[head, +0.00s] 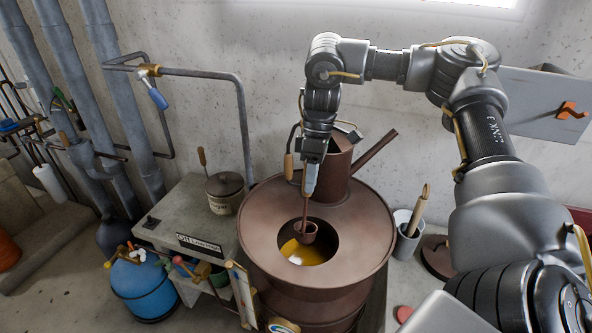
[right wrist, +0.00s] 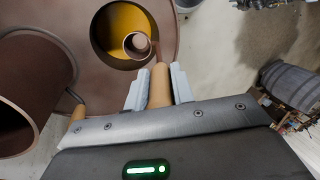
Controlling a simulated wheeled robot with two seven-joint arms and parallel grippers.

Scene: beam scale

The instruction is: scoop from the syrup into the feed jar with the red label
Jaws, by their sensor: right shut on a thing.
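My right gripper (head: 310,180) is above the brown drum (head: 350,255), shut on the wooden handle (right wrist: 160,85) of a ladle. The handle points down between the two grey fingers in the right wrist view (right wrist: 158,82). The ladle's small brown cup (head: 305,231) hangs at the round opening in the drum's top. Yellow-orange syrup (head: 305,255) shows inside the opening, below and around the cup. I cannot tell whether the cup touches the syrup or holds any. I cannot make out a feed jar with a red label. My left gripper is not in view.
A brown watering can (head: 338,165) stands behind the opening, its spout to the right. A lidded pot (head: 225,192) sits on a grey stand (head: 180,215) at left. A grey cup (head: 408,240) with a wooden-handled tool stands right of the drum. A blue tank (head: 145,285) is lower left.

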